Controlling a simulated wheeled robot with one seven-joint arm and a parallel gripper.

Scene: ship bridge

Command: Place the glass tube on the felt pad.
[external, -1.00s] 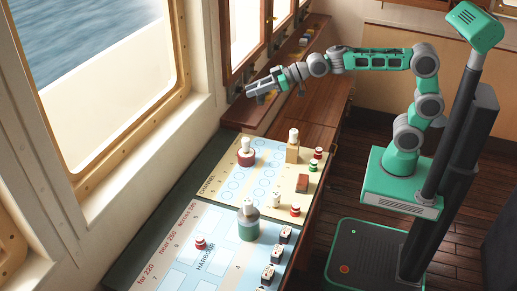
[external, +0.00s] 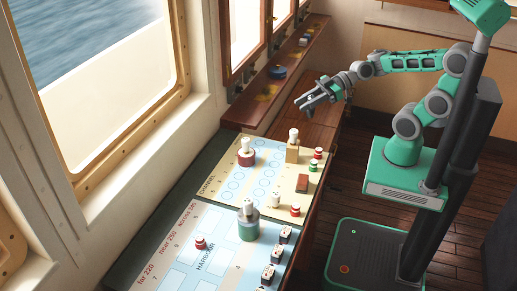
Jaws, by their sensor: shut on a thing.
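My gripper (external: 308,104) is in the air above the near end of the brown wooden counter, right of the window ledge. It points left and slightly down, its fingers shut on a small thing. I take this to be the glass tube, but it is too small and clear to make out between the fingers. I cannot pick out the felt pad for certain. A flat blue round thing (external: 277,72) lies on the window ledge, beyond and left of my gripper.
A chart table (external: 222,207) in front carries a red-based white piece (external: 246,153), a grey-green cylinder (external: 248,224), a tan block with a white knob (external: 293,148) and several small markers. The wooden ledge (external: 262,98) runs under the windows. Wood between ledge and chart looks clear.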

